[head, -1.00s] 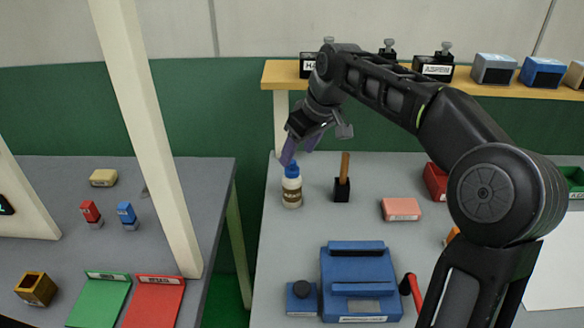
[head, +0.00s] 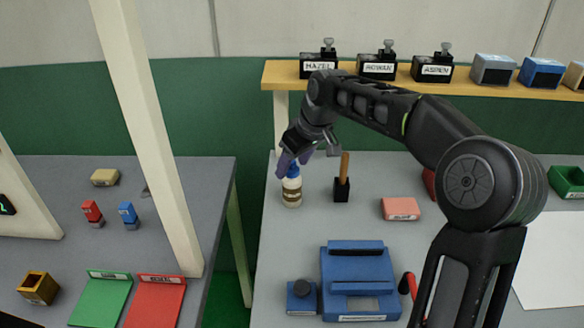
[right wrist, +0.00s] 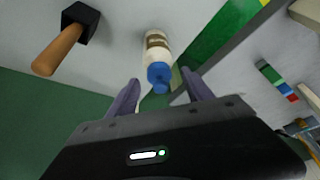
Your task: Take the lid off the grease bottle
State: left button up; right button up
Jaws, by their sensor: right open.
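The grease bottle (head: 291,190) is white with a brown label and stands upright on the grey table, near its left edge. Its blue lid (head: 294,171) is on top and partly hidden by my gripper in the head view. In the right wrist view the bottle (right wrist: 157,45) and its blue lid (right wrist: 159,75) show between and just beyond the fingertips. My right gripper (head: 293,162) is open, its purple fingers at the height of the lid; it also shows in the right wrist view (right wrist: 160,90). I cannot tell whether a finger touches the lid. My left gripper is not in view.
A wooden-handled tool in a black block (head: 342,188) stands close right of the bottle. A blue fixture (head: 357,280) and a pink block (head: 400,208) lie nearer and to the right. A shelf (head: 470,80) with labelled boxes runs behind. A post (head: 150,140) stands at left.

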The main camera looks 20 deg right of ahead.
dwell(0.3)
grip_shut()
dwell(0.6)
